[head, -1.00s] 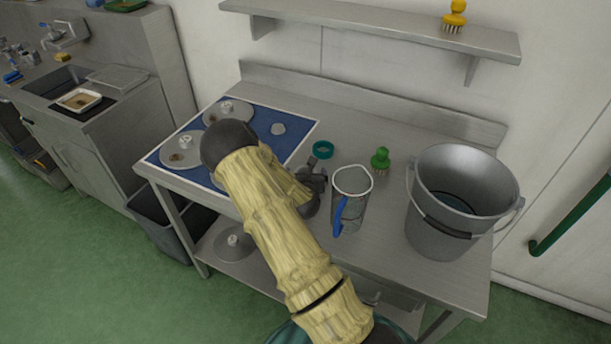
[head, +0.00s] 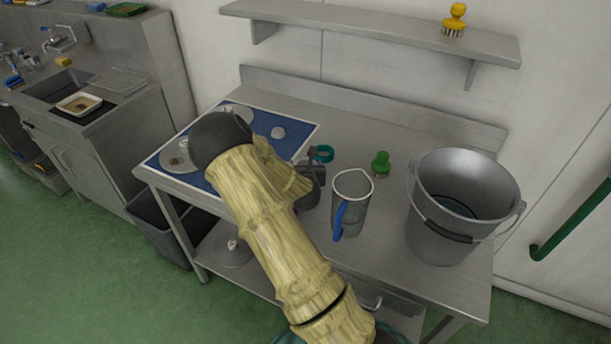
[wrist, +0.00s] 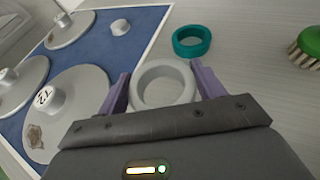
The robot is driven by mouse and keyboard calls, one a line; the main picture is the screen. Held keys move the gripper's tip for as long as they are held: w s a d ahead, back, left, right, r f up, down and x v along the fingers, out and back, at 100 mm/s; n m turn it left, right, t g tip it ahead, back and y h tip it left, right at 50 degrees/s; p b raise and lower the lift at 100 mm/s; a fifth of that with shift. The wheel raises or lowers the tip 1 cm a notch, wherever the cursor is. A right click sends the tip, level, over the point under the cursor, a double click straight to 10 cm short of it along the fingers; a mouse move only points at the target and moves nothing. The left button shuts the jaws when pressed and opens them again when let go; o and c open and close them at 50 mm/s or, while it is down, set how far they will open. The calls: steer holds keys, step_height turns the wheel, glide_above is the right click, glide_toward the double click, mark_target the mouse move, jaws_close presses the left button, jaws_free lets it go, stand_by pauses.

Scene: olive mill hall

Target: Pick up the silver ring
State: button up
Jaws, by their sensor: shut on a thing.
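The silver ring (wrist: 163,71) is a thick pale grey ring in the wrist view, between the two purple fingers of my gripper (wrist: 160,90). The fingers are shut on its outer sides. In the head view my gripper (head: 312,173) is over the steel table, left of the jug, and my arm hides the silver ring there. A teal ring (wrist: 193,41) lies just beyond it, apart from the fingers; it also shows in the head view (head: 323,153). I cannot tell whether the silver ring still touches the table.
A jug with a blue handle (head: 352,187) stands close right of my gripper. A green brush (head: 380,164) and a large bucket (head: 440,220) stand further right. Lidded silver discs (wrist: 75,100) lie on a blue mat (wrist: 135,50) at left. A shelf (head: 380,33) runs above.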

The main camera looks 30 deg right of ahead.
step_height(320, 180, up, 5)
steer(key=shift+r, duration=0.1)
stand_by(0.6)
steer(key=a+r+n+y+p, duration=0.4)
steer(key=a+r+y+p, duration=0.1)
steer(key=a, duration=0.6)
steer(key=a+r+n+g+y+p, duration=0.1)
steer(key=a+r+n+y+p, duration=0.4)
steer(key=a, duration=0.7)
steer(key=a+r+n+g+y+p, duration=0.1)
steer(key=a+r+n+y+p, duration=0.3)
steer(key=a+r, duration=0.4)
steer(key=a+y+p, duration=0.1)
steer(key=a, duration=0.3)
steer(key=shift+a+r+n+p, duration=0.2)
steer(key=shift+r+n+p, duration=0.1)
steer(key=shift+r+p, duration=0.1)
